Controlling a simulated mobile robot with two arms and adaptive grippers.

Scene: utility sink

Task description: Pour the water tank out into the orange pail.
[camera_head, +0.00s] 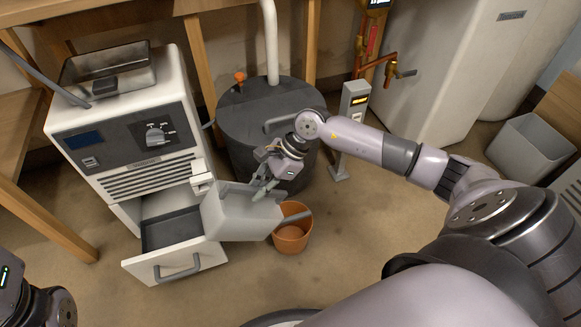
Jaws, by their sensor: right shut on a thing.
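The water tank (238,217) is a pale grey box in the middle of the picture. It is tilted, its right end over the left side of the orange pail (291,238). My right gripper (264,187) is shut on the tank near its upper edge. The pail stands on the floor and is partly hidden behind the tank; a grey bar-like part crosses its opening. I cannot make out any water. Part of my left arm shows at the lower left corner, but its gripper is out of view.
A white appliance (130,140) stands at left, its lower drawer (185,262) pulled open beside the tank. A dark round drum (240,110) stands behind my right gripper. A small post (352,105) and a grey bin (530,150) are to the right. Floor in front of the pail is clear.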

